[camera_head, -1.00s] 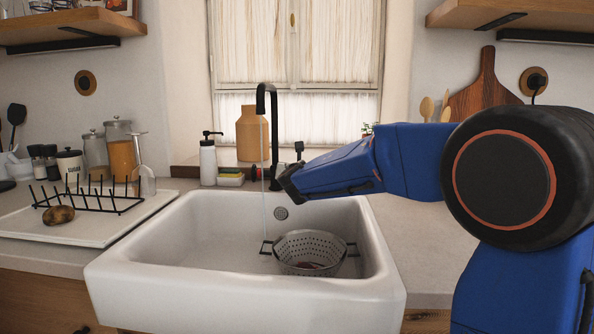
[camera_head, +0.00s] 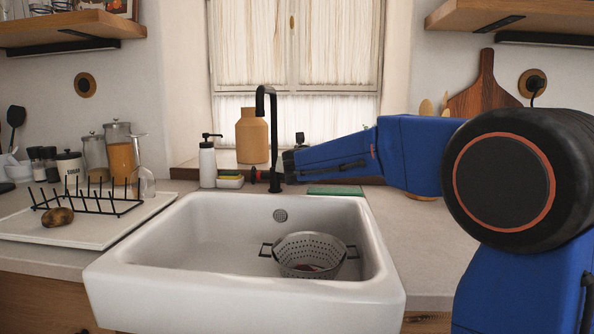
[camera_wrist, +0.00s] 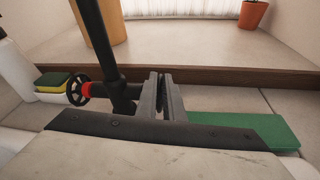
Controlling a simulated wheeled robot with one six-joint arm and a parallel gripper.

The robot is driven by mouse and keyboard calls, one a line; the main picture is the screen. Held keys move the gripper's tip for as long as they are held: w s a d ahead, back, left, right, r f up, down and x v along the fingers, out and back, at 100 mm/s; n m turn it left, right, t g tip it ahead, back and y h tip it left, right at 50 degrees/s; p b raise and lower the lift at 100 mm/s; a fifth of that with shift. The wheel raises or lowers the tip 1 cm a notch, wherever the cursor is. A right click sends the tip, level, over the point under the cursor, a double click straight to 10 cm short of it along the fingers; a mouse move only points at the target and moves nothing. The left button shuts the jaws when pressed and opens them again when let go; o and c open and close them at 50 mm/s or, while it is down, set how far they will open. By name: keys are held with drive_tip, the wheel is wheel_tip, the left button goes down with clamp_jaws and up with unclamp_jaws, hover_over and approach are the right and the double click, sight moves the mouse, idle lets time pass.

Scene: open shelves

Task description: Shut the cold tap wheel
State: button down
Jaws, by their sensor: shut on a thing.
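The black tap (camera_head: 272,135) rises behind the white sink (camera_head: 240,285), and no water stream shows under its spout. In the wrist view the tap's post (camera_wrist: 98,38) stands left of my gripper (camera_wrist: 163,98). My gripper is at the right side of the tap, its two fingers shut on the cold tap wheel (camera_wrist: 161,84). Only a thin dark edge of that wheel shows between the fingers; the rest is hidden. The other wheel (camera_wrist: 77,92), with a red collar, is on the tap's left side, clear of my gripper.
A grey colander (camera_head: 310,252) sits in the sink. A green flat item (camera_wrist: 245,130) lies on the counter right of my gripper. A soap bottle (camera_head: 207,162), sponges (camera_head: 230,180) and an orange-brown vase (camera_head: 252,137) stand left of the tap. A drying rack (camera_head: 90,200) is further left.

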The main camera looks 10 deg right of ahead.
drive_tip(key=c, duration=1.9)
unclamp_jaws()
drive_tip(key=shift+d, duration=0.2)
drive_tip(key=shift+a, duration=0.15)
drive_tip(key=shift+s+r, duration=0.1)
drive_tip(key=shift+s, duration=0.2)
drive_tip(key=v, duration=1.6)
drive_tip(key=shift+s, duration=0.35)
